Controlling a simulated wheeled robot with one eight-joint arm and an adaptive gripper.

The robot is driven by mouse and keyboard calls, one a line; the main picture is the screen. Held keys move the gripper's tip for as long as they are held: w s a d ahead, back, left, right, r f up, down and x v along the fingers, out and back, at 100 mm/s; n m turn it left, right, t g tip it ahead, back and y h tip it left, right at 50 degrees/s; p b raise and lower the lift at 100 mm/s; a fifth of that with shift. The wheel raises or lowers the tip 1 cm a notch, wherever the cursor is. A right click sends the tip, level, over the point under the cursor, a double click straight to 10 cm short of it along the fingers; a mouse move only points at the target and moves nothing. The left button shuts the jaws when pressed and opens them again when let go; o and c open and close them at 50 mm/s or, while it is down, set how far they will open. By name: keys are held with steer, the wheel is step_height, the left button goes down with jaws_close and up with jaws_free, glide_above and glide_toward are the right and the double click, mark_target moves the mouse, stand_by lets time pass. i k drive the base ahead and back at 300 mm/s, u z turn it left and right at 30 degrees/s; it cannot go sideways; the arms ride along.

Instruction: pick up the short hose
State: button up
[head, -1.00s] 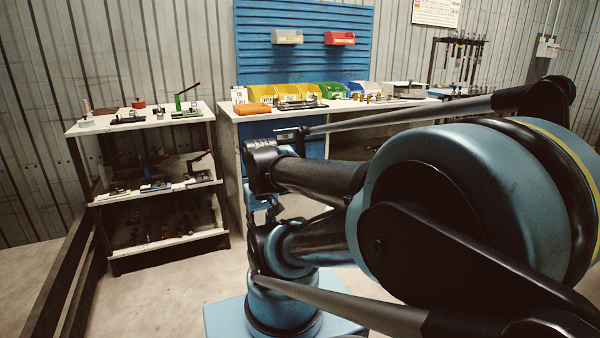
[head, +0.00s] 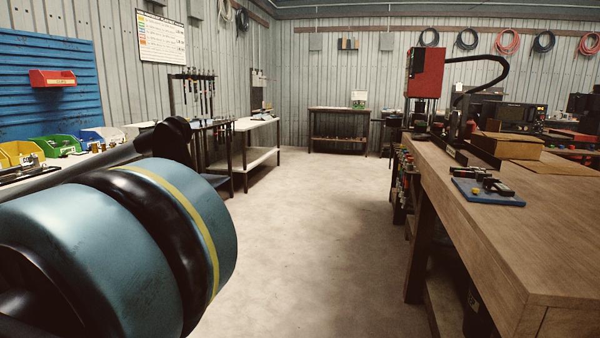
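I cannot make out a short hose in the head view. Coiled hoses hang high on the back wall: a dark one (head: 429,37), a red one (head: 507,41) and several others. A hose rack (head: 208,95) with dark hanging lengths stands at the back left, too small to tell apart. A blue and black part of my arm fills the lower left. My gripper is out of view.
A wooden workbench (head: 490,235) fills the right side, with a red machine (head: 426,73), a cardboard box (head: 507,145) and a blue mat (head: 487,192) on it. A white bench (head: 251,124) stands at the back left. The floor (head: 315,220) between is clear.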

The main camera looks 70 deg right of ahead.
mark_target(452, 168)
steer(key=z, duration=2.9)
steer(key=i, duration=1.8)
steer(key=z, duration=1.8)
